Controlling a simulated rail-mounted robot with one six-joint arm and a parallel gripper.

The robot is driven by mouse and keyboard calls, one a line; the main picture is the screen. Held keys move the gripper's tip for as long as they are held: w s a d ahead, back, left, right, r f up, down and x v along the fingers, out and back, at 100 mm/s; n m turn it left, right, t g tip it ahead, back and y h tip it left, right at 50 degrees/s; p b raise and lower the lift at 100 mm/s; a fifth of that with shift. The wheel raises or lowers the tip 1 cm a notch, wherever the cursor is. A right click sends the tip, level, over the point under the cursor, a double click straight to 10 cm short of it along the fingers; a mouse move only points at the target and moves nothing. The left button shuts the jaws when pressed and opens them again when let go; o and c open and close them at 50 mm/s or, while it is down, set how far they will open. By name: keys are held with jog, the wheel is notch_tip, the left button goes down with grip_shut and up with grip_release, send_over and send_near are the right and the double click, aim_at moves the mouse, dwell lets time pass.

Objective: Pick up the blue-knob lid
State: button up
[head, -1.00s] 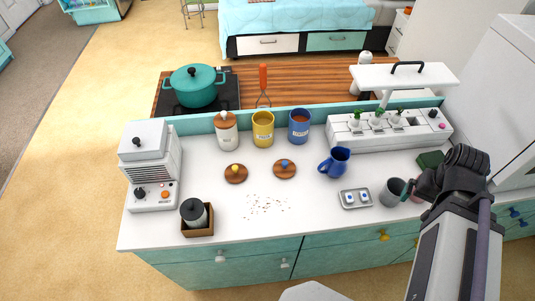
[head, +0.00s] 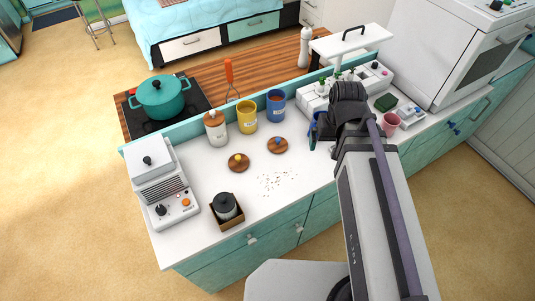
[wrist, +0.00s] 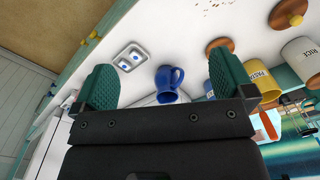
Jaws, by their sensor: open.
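The blue-knob lid (head: 277,145), a round wooden disc with a blue knob, lies on the white counter before the blue canister (head: 275,105). The yellow-knob lid (head: 238,162) lies to its left; it also shows at the top right of the wrist view (wrist: 287,14). A wooden disc beside my right finger in the wrist view (wrist: 220,44) seems to be the blue-knob lid; its knob is not clear. My gripper (wrist: 163,72) is open and empty, its teal fingers apart. In the head view my wrist is right of the lid, and the fingers are hidden.
A blue pitcher (wrist: 168,84) shows between my fingers, beyond them; my arm partly hides it in the head view. A tray (wrist: 130,57) stands near it. Yellow (head: 247,117) and white (head: 216,128) canisters stand behind the lids. Crumbs (head: 278,182) lie in front.

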jog(key=w+a+f+n+b, duration=0.1)
jog(key=w+f+b, duration=0.1)
jog(key=w+f, duration=0.2)
jog(key=n+y+b, duration=0.3)
jog(key=n+b, duration=0.2)
jog(key=n, duration=0.9)
send_near(279, 139)
jog(key=s, duration=0.1)
jog(key=shift+t, duration=0.4)
jog(key=b+x, duration=0.1)
jog(key=x, duration=0.1)
jog(key=b+x, duration=0.4)
jog(key=shift+d+f, duration=0.15)
jog(key=shift+d, duration=0.1)
jog(key=shift+a, duration=0.1)
jog(key=b+x, duration=0.5)
jog(key=shift+w+f, duration=0.15)
jog(key=shift+w, duration=0.05)
jog(key=shift+r, duration=0.25)
jog(key=c, duration=0.8)
